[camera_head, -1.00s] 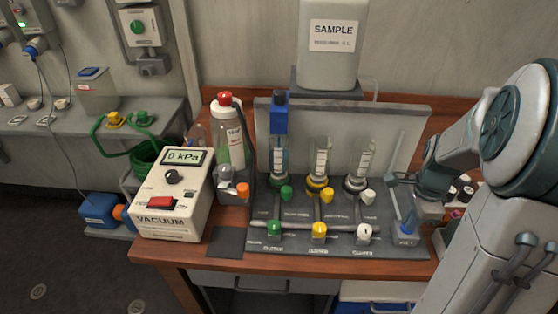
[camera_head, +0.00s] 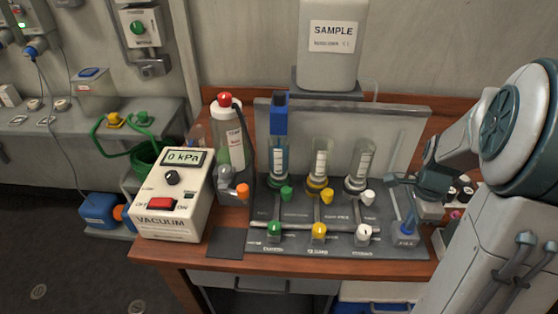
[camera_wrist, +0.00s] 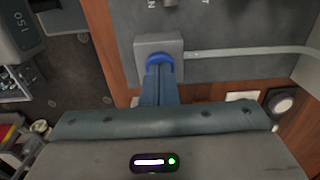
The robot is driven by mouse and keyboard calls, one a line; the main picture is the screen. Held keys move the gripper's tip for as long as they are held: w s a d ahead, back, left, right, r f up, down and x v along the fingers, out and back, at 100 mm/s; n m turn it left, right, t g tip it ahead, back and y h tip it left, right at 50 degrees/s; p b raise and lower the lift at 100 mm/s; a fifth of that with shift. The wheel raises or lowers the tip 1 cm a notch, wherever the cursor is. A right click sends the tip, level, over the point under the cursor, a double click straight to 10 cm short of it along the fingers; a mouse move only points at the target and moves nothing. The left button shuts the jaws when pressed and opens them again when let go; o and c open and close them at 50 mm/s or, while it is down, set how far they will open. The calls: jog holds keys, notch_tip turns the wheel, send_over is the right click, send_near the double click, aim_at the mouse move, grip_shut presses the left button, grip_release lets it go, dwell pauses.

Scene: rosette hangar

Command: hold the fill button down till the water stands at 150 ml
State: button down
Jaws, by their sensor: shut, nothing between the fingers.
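The fill button (camera_wrist: 152,59) shows in the wrist view as a blue round cap on a grey square block. My gripper (camera_wrist: 159,70) is shut and empty, its fingertips over the cap and seemingly touching it; they hide most of the cap. In the head view my gripper (camera_head: 409,222) points down at the block (camera_head: 404,241) at the panel's right end. The left glass cylinder (camera_head: 278,160), under a blue block, holds blue water. Its level looks high in the tube, but the scale marks are too small to read.
Two more cylinders (camera_head: 320,160) stand to the right, with green, yellow and white valve knobs in front. A vacuum box (camera_head: 172,205) reading 0 kPa stands at the left. A SAMPLE tank (camera_head: 332,65) is behind. Floor is open at the lower left.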

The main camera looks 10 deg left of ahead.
jog(key=shift+r+p, duration=2.65)
jog(key=shift+r, duration=0.8)
jog(key=s+a+r+n+t, duration=0.3)
jog(key=s+a+r+n, duration=0.6)
jog(key=n, duration=0.8)
jog(key=s+a, duration=0.3)
jog(key=shift+s+r+n, duration=0.4)
